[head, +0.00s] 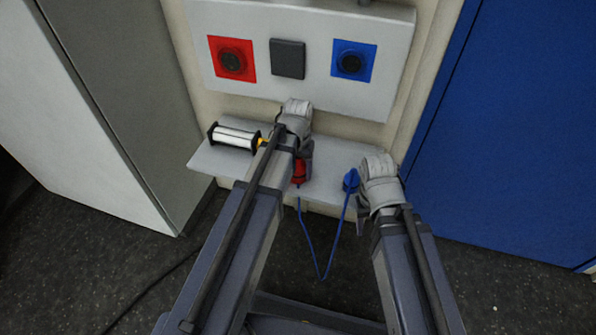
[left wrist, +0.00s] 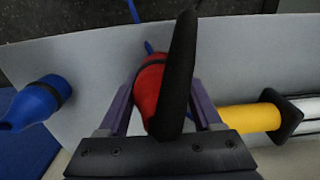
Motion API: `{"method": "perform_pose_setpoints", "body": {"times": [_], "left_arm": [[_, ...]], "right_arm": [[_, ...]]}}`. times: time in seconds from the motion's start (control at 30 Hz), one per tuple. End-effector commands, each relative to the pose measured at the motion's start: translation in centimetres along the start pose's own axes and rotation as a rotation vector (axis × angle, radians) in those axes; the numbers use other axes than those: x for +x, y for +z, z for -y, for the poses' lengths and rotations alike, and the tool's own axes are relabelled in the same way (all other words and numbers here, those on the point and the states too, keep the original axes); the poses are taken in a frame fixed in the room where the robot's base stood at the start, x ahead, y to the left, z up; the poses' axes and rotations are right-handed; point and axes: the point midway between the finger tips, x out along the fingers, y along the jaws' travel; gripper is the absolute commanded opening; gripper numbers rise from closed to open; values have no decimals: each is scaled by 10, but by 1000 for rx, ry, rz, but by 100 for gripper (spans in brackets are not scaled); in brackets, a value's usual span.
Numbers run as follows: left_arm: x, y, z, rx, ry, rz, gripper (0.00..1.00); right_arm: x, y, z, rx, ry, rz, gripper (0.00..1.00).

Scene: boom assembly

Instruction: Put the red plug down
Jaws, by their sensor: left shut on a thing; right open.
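My left gripper (head: 304,156) is shut on the red plug (head: 299,172) over the grey shelf (head: 220,161). In the left wrist view the red plug (left wrist: 151,84) sits between the two purple fingers (left wrist: 160,103), with a dark bar covering part of it. I cannot tell whether the plug touches the shelf. The blue plug (head: 351,181) is at the right part of the shelf; it also shows in the left wrist view (left wrist: 40,101). My right gripper (head: 364,222) is open beside the blue plug, near the shelf's right end.
A white and black cylinder (head: 235,138) with a yellow end lies on the shelf's left part. A panel (head: 308,89) above has a red socket (head: 232,60), a dark square (head: 287,59) and a blue socket (head: 353,60). A blue cable (head: 323,270) hangs below the shelf.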

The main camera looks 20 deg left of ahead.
Motion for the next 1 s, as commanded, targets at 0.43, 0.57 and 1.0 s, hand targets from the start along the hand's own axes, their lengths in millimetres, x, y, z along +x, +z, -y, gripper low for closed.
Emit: {"method": "perform_pose_setpoints", "body": {"times": [0.43,0.57,1.0], "left_arm": [[2,0,0,0,0,0,96],[2,0,0,0,0,0,96],[-27,0,0,0,0,0,96]], "right_arm": [[2,0,0,0,0,0,50],[2,0,0,0,0,0,50],[-27,2,-2,1,-4,0,50]]}}
